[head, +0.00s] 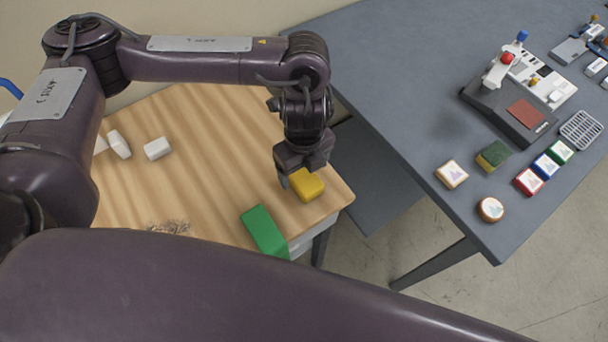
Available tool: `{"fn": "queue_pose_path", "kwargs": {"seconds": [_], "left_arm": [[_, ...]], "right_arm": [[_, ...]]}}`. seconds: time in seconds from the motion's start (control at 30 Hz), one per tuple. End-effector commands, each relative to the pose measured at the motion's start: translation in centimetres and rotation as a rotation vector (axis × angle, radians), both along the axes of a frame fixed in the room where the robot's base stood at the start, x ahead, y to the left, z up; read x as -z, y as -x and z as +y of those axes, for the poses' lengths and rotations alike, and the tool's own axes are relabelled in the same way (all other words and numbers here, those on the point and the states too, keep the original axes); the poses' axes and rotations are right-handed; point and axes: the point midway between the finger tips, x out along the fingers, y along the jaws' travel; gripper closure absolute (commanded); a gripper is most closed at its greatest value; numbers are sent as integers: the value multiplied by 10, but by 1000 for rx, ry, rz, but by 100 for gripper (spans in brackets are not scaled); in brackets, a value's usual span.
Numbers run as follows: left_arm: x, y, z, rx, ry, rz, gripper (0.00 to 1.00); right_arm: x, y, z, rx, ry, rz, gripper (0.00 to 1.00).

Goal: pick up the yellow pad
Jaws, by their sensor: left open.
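The yellow pad (308,186) is a small rounded block near the right edge of the wooden table (220,130). My left gripper (296,176) points down right at the pad, its jaws open. One finger shows at the pad's left side, and the gripper body hides part of the pad's far side. I cannot tell whether the fingers touch it. The pad appears to rest on the table. My right gripper is not in view.
A green block (264,232) lies near the pad at the table's front edge. White blocks (158,148) sit at the left. A grey table (420,90) on the right holds a dark device (510,110), a green-topped block (493,155) and several stamp-like blocks. A gap separates the tables.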

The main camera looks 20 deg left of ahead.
Motion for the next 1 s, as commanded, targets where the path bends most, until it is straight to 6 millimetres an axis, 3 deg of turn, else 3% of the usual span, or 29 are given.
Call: {"fn": "queue_pose_path", "kwargs": {"seconds": [0.13,0.3,0.47,0.63,1.0], "left_arm": [[19,0,1,-3,1,4,22],[43,-1,1,-2,2,3,22],[50,-2,1,0,1,-1,22],[49,-2,1,0,0,-2,22],[49,-2,1,-1,0,-2,69]], "right_arm": [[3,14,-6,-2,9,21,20],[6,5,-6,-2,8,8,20],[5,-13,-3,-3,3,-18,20],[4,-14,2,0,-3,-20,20],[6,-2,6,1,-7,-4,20]]}}
